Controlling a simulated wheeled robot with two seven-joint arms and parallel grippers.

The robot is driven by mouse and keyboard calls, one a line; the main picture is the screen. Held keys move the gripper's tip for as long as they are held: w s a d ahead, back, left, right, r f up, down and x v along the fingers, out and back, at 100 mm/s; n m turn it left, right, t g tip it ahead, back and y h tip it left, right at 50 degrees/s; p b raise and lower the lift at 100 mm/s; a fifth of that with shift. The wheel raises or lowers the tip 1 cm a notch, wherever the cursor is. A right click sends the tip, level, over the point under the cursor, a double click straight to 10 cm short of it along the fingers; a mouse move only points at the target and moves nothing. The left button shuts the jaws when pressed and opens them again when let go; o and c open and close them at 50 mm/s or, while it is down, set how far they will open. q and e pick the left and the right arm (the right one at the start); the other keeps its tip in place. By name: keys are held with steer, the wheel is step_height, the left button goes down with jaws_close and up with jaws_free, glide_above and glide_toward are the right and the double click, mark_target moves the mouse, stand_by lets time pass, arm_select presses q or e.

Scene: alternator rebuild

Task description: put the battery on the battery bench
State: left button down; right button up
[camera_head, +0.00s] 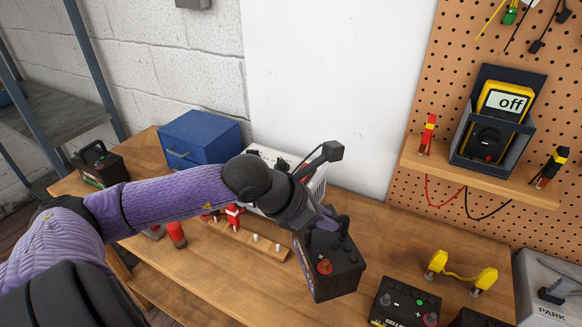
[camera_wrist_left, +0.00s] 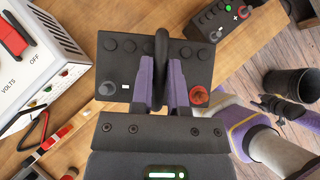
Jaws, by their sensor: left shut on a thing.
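The battery (camera_head: 335,272) is a black box with a red terminal and a carrying handle. It is over the wooden bench (camera_head: 230,285), slightly tilted in the head view; I cannot tell whether its base touches the wood. My left gripper (camera_head: 326,222) is shut on the handle from above. In the left wrist view the gripper fingers (camera_wrist_left: 163,85) close on the handle in the middle of the battery's top (camera_wrist_left: 120,72), with the red terminal at the right. The bench also shows in the left wrist view (camera_wrist_left: 145,22).
A white charger (camera_head: 318,180) stands behind the battery, with a blue box (camera_head: 200,138) further left. Another black battery (camera_head: 98,165) sits at the far left. A black unit (camera_head: 405,303) and yellow-ended jumper (camera_head: 462,275) lie right. A pegboard shelf (camera_head: 480,175) holds a meter.

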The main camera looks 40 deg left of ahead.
mark_target(320, 246)
arm_select(q)
step_height(320, 246, down, 3)
steer(key=shift+r, duration=0.1)
step_height(320, 246, down, 4)
steer(key=shift+f+b, duration=0.25)
steer(key=shift+b, duration=0.35)
steer(key=c, duration=0.6)
jaws_free()
steer(key=shift+s+f, duration=0.15)
steer(key=shift+p+v, duration=4.05)
steer(key=shift+v, duration=2.05)
